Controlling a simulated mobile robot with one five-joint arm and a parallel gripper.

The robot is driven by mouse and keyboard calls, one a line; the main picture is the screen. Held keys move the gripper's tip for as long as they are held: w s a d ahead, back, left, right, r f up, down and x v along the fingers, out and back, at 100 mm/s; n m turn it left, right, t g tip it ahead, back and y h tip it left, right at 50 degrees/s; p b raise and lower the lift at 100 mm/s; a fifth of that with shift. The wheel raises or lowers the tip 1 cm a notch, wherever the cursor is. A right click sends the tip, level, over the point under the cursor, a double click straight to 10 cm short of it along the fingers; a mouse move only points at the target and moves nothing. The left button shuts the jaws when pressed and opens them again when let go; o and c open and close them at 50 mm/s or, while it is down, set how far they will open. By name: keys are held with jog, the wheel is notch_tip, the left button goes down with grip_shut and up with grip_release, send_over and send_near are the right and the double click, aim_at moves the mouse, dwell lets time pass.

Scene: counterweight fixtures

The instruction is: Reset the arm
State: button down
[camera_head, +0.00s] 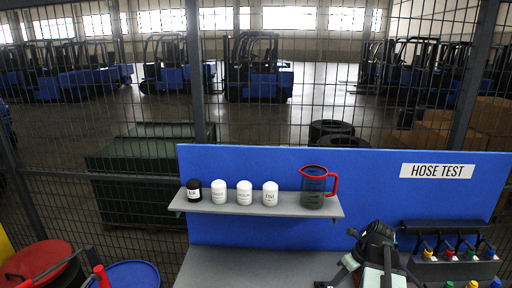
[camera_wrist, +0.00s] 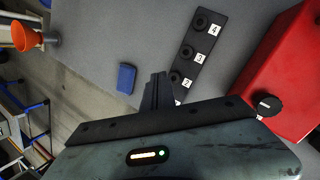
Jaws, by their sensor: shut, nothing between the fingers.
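My gripper (camera_wrist: 158,88) shows in the wrist view as dark fingers held together, with nothing between them. It is over the grey bench top (camera_wrist: 95,60), just left of a black strip (camera_wrist: 208,32) with round sockets labelled 2, 3 and 4. The near end of that strip is hidden behind the gripper. In the head view my arm (camera_head: 376,246) is low at the right, in front of the blue panel, and its fingers cannot be made out clearly there.
A blue block (camera_wrist: 126,78) lies left of the gripper, and a red box (camera_wrist: 285,62) with a black knob stands right. An orange funnel (camera_wrist: 28,36) is at the far left. A shelf (camera_head: 245,207) holds several small bottles and a red-handled jug (camera_head: 313,187). Colour-tipped fittings (camera_head: 450,253) stand right.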

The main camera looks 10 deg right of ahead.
jog(key=w+a+f+n+g+h+b, duration=0.1)
jog(key=a+f+n, duration=0.4)
jog(key=a+n, duration=0.8)
jog(key=w+a+f+n+g+h+b, duration=0.1)
jog(key=a+f+n+h+b, duration=0.2)
jog(key=a+n, duration=1.1)
notch_tip(320, 180, down, 2)
jog(key=n+b, duration=0.3)
jog(key=n, duration=0.2)
jog(key=shift+w+a+f+n, duration=0.15)
jog(key=shift+a+f+n, duration=0.1)
jog(key=shift+n, duration=0.15)
